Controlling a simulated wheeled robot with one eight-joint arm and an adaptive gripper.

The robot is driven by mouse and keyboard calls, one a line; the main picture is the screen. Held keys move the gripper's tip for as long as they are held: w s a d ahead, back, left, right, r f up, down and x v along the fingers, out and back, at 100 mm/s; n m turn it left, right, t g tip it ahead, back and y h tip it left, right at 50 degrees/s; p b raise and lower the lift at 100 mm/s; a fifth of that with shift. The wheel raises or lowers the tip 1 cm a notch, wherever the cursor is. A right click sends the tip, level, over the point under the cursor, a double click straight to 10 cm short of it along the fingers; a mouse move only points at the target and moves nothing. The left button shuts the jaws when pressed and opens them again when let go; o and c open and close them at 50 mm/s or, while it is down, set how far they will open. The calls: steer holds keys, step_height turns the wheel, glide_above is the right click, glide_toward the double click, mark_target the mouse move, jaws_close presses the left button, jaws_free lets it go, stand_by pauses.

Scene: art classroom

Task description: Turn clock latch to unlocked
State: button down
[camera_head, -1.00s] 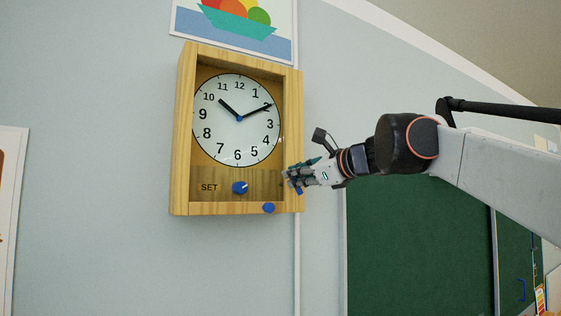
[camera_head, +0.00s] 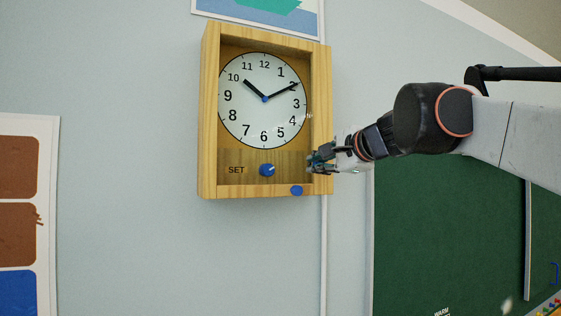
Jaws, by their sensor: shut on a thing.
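The wooden wall clock (camera_head: 209,120) hangs on the wall with its white dial (camera_head: 262,120) facing me. A blue SET knob (camera_head: 267,170) sits below the dial. A second blue knob (camera_head: 296,190) sits on the lower frame. My gripper (camera_head: 316,161) reaches in from the right to the lower right side of the frame. Its fingers are shut on the small clock latch there and hide it, so I cannot tell which way the latch is turned. The gripper is apart from both blue knobs.
My arm spans the right of the view. A green chalkboard (camera_head: 440,230) is below it. A picture (camera_head: 262,14) hangs just above the clock, and a colour chart (camera_head: 48,215) is at the left. The wall (camera_head: 140,150) left of the clock is bare.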

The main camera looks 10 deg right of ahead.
steer(key=shift+d+n+h, duration=0.1)
steer(key=shift+n+h, duration=0.2)
steer(key=shift+n, duration=0.2)
stand_by(0.3)
